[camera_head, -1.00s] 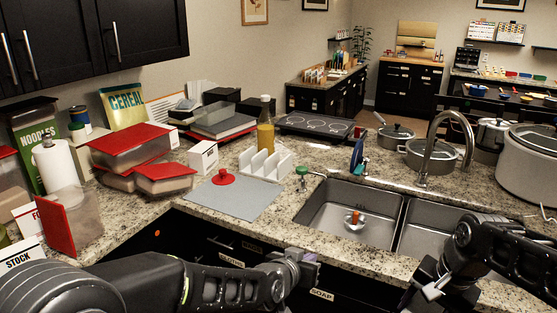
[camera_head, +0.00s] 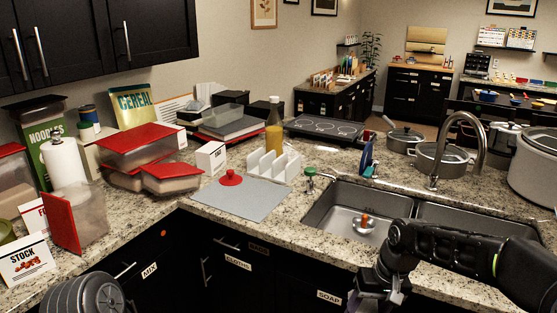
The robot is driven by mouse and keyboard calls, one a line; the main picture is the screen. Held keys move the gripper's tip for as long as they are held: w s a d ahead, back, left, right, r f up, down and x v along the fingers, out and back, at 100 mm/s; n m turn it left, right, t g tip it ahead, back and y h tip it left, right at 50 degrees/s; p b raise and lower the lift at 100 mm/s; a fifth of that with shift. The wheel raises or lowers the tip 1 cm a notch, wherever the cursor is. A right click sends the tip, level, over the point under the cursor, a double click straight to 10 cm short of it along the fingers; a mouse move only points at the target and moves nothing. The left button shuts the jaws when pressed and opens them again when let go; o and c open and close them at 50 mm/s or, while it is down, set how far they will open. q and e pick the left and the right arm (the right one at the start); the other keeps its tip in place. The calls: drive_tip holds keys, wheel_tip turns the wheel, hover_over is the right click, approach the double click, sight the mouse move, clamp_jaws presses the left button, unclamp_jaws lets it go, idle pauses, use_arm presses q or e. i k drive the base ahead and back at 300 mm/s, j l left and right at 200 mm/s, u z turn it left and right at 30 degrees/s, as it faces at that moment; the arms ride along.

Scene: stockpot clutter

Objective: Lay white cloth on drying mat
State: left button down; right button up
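The flat grey drying mat (camera_head: 250,203) lies on the granite counter left of the sink. A red knobbed lid (camera_head: 231,178) lies near its back left part, and a white slotted rack (camera_head: 273,166) stands at its back edge. I cannot make out a white cloth. A closed drawer below the mat carries a label that seems to read CLOTHS (camera_head: 238,262). My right gripper (camera_head: 372,297) hangs low at the counter's front edge, below the sink; its fingers are too dark and cut off to read. My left gripper is out of view; only part of my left arm shows at bottom left.
Red-lidded containers (camera_head: 140,143), a white box (camera_head: 211,157) and a paper roll (camera_head: 66,163) crowd the counter's left side. An oil bottle (camera_head: 274,126) stands behind the rack. The sink (camera_head: 335,207) holds an orange-topped object (camera_head: 364,222). Counter front of the mat is clear.

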sight(251, 201)
drive_tip(key=i+j+u, duration=0.7)
drive_tip(key=i+u, duration=0.2)
